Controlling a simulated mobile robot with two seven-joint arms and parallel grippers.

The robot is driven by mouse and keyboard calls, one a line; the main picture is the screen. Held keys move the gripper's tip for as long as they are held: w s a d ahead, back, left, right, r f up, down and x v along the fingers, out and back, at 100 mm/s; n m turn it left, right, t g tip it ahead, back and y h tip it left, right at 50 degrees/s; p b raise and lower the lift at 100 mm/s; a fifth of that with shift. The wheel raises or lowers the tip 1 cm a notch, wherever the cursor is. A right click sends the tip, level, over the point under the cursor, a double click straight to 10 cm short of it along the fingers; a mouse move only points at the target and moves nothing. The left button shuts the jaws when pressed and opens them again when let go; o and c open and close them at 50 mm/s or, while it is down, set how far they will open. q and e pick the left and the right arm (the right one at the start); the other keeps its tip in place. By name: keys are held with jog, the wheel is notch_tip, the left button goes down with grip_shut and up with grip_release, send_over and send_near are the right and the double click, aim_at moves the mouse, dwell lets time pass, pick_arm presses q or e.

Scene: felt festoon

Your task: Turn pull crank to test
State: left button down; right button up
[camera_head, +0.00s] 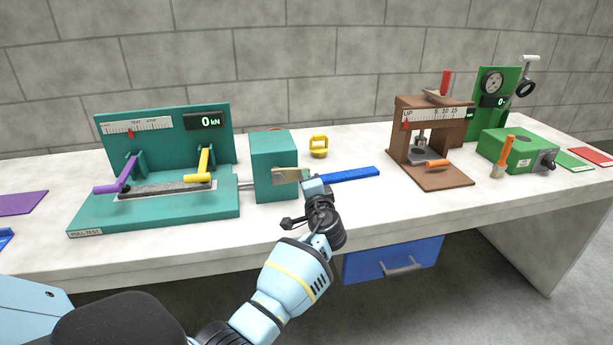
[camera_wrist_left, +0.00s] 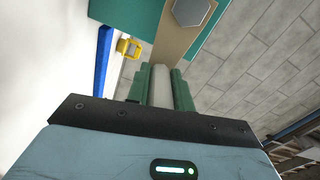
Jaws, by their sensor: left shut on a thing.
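The teal pull test machine (camera_head: 150,208) stands at the left of the bench, with a scale with a red pointer and a display reading 0 kN. A purple lever and a yellow lever stand over its grey strip. Its crank has a tan arm (camera_head: 285,175) on the front of the teal box (camera_head: 273,150); in the left wrist view the arm (camera_wrist_left: 177,45) carries a hex bolt. My left gripper (camera_head: 314,184) is shut on the pale crank handle (camera_wrist_left: 160,84), between its green fingers. The fingers hide part of the handle. My right gripper is not in view.
A blue bar (camera_head: 350,175) lies just right of the crank, with a yellow padlock-shaped piece (camera_head: 319,147) behind it. A brown press (camera_head: 435,175) and a green tester (camera_head: 515,150) stand to the right. A blue drawer (camera_head: 365,261) is below the bench's front edge.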

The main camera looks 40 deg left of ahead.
pick_arm(q)
jog(key=f+m, duration=0.2)
jog(key=m, duration=0.1)
jog(key=f+m, duration=0.1)
jog(key=shift+s+a+m, duration=0.2)
jog(key=shift+s+m, duration=0.05)
jog(key=shift+m, duration=0.15)
jog(key=shift+s+a+f+m+p, duration=0.15)
jog(key=shift+f+m+p, duration=0.15)
jog(key=shift+f+m, duration=0.25)
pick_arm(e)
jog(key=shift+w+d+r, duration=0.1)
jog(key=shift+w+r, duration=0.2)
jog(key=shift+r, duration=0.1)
pick_arm(q)
jog(key=shift+r, duration=0.1)
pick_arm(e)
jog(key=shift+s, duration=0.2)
pick_arm(q)
jog(key=c, duration=1.2)
grip_release()
jog(key=shift+c, duration=0.2)
jog(key=v, duration=0.8)
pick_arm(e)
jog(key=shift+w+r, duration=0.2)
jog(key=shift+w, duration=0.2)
